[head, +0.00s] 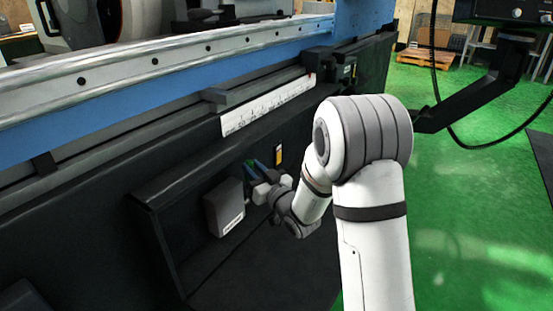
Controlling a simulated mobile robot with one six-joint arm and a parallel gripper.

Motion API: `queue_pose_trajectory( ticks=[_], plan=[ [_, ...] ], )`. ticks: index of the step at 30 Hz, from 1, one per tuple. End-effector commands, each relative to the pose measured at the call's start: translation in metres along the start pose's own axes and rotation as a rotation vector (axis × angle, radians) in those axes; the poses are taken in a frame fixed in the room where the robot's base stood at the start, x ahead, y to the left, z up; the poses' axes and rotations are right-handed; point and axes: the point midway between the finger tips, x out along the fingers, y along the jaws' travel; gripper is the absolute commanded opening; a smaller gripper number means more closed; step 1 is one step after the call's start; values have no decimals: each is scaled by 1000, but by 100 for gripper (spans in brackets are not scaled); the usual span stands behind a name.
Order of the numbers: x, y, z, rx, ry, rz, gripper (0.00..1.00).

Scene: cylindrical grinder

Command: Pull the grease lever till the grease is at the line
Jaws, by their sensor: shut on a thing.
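My gripper (259,181) is at the dark front of the grinder, in the recess under the slideway, just above and right of a grey box (224,207). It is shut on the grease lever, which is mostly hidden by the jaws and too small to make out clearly. A small blue and green part shows at the fingertips. A narrow gauge (278,156) with a yellow-orange fill and a dark frame sits just right of the gripper. The line on it is too small to read.
The blue and white machine bed (180,68) runs above the gripper. A white scale strip (268,104) is fixed below it. A black arm (480,95) with a hanging cable stands at the right. The green floor at the right is open.

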Motion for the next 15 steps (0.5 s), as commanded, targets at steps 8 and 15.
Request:
queue_pose_trajectory(
  ticks=[8,15],
  plan=[
    [-9,4,4,15,51,4,0],
    [-14,6,3,27,85,4,0]
  ],
)
